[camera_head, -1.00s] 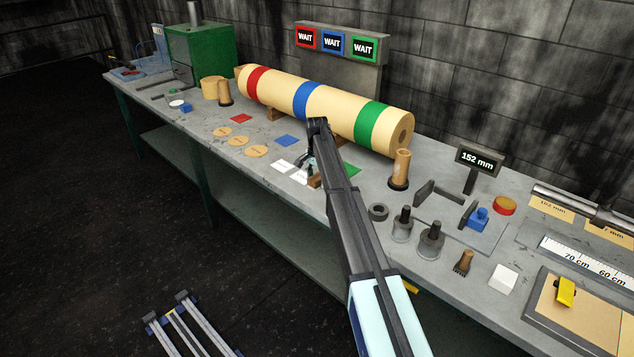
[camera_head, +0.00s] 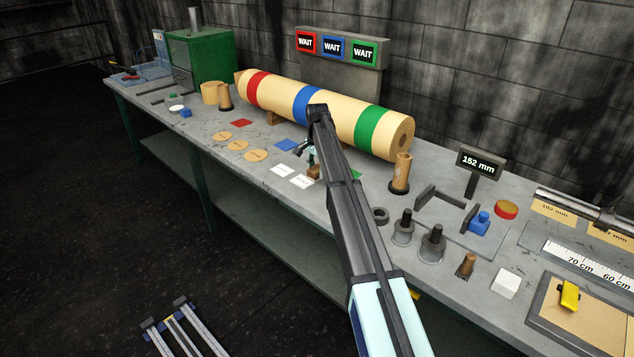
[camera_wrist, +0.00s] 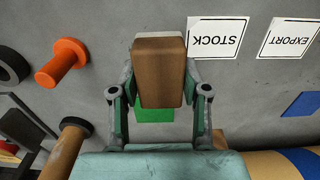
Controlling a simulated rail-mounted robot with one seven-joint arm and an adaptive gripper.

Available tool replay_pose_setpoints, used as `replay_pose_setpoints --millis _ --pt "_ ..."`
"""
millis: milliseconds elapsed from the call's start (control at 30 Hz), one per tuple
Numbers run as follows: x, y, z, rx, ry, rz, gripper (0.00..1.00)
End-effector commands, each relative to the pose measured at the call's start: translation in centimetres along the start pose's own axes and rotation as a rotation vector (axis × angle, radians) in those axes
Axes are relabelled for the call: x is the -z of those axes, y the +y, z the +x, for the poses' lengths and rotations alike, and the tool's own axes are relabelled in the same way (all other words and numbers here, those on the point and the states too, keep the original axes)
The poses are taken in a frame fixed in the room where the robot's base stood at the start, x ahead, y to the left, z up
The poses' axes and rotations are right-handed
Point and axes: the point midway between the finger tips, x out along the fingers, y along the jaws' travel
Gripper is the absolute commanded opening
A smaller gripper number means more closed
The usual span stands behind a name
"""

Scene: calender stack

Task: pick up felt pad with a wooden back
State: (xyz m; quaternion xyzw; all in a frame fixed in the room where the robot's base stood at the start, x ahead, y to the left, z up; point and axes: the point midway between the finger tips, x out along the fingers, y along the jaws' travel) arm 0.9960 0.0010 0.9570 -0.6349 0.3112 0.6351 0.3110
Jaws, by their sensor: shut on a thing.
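The felt pad with a wooden back shows in the wrist view as a brown block (camera_wrist: 158,78) with a paler end face. My gripper (camera_wrist: 160,90) is shut on it, with one finger on each side. In the head view the block (camera_head: 313,173) is small, beside the white cards and partly behind my arm. My gripper (camera_head: 309,156) is also partly hidden there. The block appears raised above the bench, but the exact gap cannot be told. Its felt face cannot be made out clearly.
White cards marked STOCK (camera_wrist: 217,38) and EXPORT (camera_wrist: 289,40) lie near the block. A green square (camera_wrist: 154,110) lies below it. The long striped roll (camera_head: 340,112) lies behind my arm. A wooden cylinder (camera_head: 401,172) on a dark base and dark weights (camera_head: 432,245) stand to the right.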

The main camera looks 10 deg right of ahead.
Motion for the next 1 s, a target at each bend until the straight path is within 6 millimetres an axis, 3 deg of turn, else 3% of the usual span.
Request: replay_pose_setpoints --millis 300,500,700,1000 --pt "0.1 -0.2 -8.3 0.003 0.002 0.000 0.10" --pt "0.1 -0.1 -12.0 0.001 0.001 0.000 0.10" --pt "0.0 -0.1 -13.7 0.001 0.001 0.000 0.10" --pt "0.0 0.0 -14.0 0.000 0.000 0.000 0.10"
